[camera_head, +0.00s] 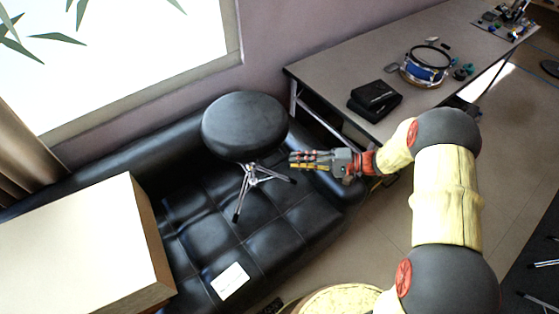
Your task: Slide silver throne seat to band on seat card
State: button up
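The throne (245,125) has a round black padded seat and a silver tripod base. It stands upright on the black tufted couch (290,222), near its backrest. A small white card (230,281) lies on the couch seat, in front of the throne and slightly left. Faint marks show on the card, but I cannot make out a band. My gripper (303,160) is just right of the throne, pointing left toward its lower part, with a small visible gap between them. Its fingers look close together, and the view is too small to tell how far apart they are. I see nothing held.
A large pale box (85,245) fills the couch's left end. A grey table (330,68) at upper right carries a black case (374,99), a blue drum (425,68) and small items. Couch seat between throne and card looks clear. My arm spans the right side.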

aim_at(276, 161)
jog(key=b+x, duration=0.1)
jog(key=x, duration=0.6)
jog(key=shift+a+b, duration=0.3)
jog(key=shift+b, duration=0.05)
jog(key=c, duration=0.4)
jog(key=shift+f, duration=0.1)
grip_shut()
